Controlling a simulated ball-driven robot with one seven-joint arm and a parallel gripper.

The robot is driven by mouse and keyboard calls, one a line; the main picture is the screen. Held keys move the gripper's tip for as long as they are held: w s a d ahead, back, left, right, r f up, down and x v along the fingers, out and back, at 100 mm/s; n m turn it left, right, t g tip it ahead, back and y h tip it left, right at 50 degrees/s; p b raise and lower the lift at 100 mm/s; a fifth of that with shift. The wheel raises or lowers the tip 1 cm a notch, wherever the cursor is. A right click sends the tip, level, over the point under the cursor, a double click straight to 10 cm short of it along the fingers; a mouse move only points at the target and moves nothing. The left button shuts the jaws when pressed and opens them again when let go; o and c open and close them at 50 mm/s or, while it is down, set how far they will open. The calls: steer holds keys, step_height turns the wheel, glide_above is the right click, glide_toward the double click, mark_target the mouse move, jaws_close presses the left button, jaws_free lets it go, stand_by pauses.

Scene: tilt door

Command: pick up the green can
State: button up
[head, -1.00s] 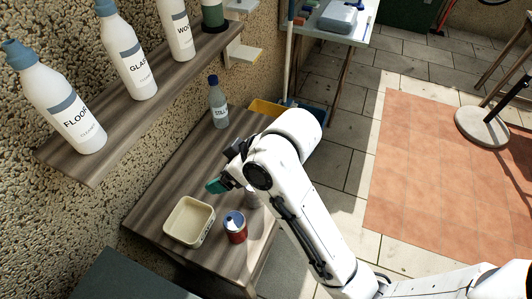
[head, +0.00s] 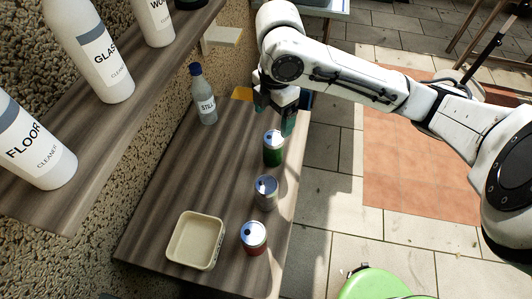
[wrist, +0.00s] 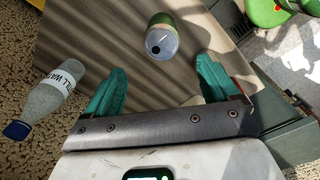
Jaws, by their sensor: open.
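The green can (head: 273,148) stands upright on the wooden table (head: 180,190), near its right edge. It also shows in the wrist view (wrist: 162,38), ahead of and between my two teal fingers, apart from them. My gripper (head: 278,118) is open and empty, just beyond the green can in the head view. In the wrist view my gripper (wrist: 160,88) has its fingers spread wide, with bare table between them.
A silver-grey can (head: 265,192) and a red can (head: 253,238) stand in line with the green can. A beige tray (head: 196,240) is beside them. A water bottle (head: 204,95) stands at the back left. A shelf (head: 110,125) with cleaner bottles overhangs the left.

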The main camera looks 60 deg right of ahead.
mark_target(273, 137)
steer(key=f, duration=0.4)
steer(key=shift+s+d+f, duration=0.25)
steer(key=shift+s+f, duration=0.05)
steer(key=shift+f, duration=0.1)
steer(key=shift+w+a+f, duration=0.1)
steer(key=shift+f, duration=1.5)
steer(key=shift+w+f, duration=0.1)
steer(key=shift+f, duration=1.5)
steer(key=shift+c, duration=0.4)
steer(key=c, duration=1.3)
steer(key=shift+r+p, duration=0.1)
steer(key=shift+p, duration=0.3)
